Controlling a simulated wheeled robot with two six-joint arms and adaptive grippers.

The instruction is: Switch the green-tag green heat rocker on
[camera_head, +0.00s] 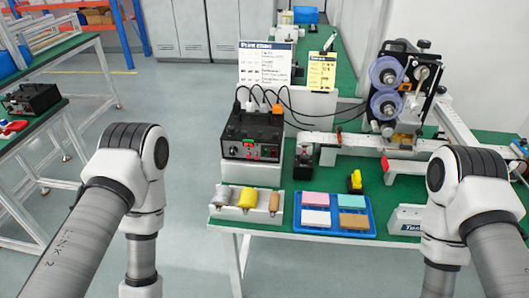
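A black control box (253,134) stands on a white stand at the back left of the green-topped table. Its front panel (250,152) carries small knobs and red and green spots, too small to tell which one is the green heat rocker or how it is set. Several plugs with cables (258,105) stand on top of the box. Another black box (31,99) with a similar panel sits on the separate table at the left. My two arms bend down at the left and right edges of the view. Both grippers are out of view below.
A white rack with three rolls (247,199) and a blue tray (368,229) of coloured blocks lie in front of the box. A machine with purple reels (388,90) stands at the right. A white notice board (266,65) and yellow sign (321,71) stand behind.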

